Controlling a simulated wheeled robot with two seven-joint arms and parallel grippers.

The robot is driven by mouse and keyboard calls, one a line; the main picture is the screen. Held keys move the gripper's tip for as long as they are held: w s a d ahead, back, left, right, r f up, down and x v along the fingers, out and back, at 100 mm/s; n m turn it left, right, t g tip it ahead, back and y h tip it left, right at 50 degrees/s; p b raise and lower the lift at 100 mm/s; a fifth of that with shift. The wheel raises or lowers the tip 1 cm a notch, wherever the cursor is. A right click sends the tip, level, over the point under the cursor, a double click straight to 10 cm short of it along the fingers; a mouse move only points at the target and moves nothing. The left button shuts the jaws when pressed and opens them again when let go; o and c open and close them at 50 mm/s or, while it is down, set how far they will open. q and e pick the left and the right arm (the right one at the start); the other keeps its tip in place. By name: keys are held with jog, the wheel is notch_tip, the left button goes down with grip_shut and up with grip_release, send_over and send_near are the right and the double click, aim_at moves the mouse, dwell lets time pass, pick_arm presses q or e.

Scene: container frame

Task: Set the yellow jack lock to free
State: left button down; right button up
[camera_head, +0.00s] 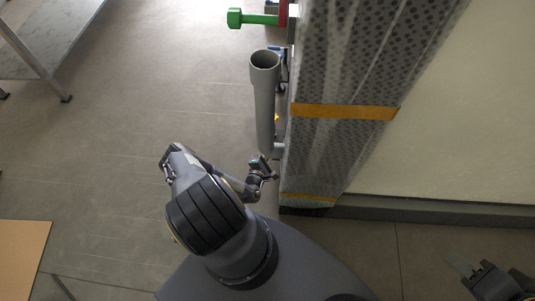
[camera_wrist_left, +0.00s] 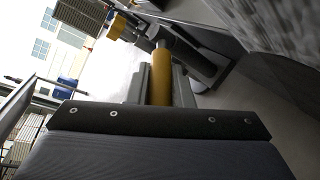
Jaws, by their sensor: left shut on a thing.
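The yellow jack lock (camera_wrist_left: 161,62) shows in the left wrist view as a yellow bar with a wider yellow end (camera_wrist_left: 116,27) at upper left. My left gripper (camera_wrist_left: 158,88) is shut on the yellow bar, with its dark fingers on both sides of it. In the head view a small yellow bit (camera_head: 277,117) shows between the grey tube and the frame; most of the lock is hidden there. My left arm reaches to the foot of the grey tube. My right gripper (camera_head: 478,274) is at the lower right, away from the lock; its opening is unclear.
A grey upright tube (camera_head: 264,100) stands beside the patterned container frame (camera_head: 345,75) with orange bands. A green handle (camera_head: 254,19) sticks out at the top. A table (camera_head: 45,38) is at upper left and a tan board (camera_head: 22,245) at lower left.

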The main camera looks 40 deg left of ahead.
pick_arm(q)
jog(key=c, duration=1.3)
grip_release()
jog(key=p+v, duration=0.2)
jog(key=v, duration=0.5)
jog(key=shift+s+p, duration=0.3)
jog(key=shift+s, duration=0.05)
jog(key=shift+d+r, duration=0.1)
jog(key=shift+c, duration=0.2)
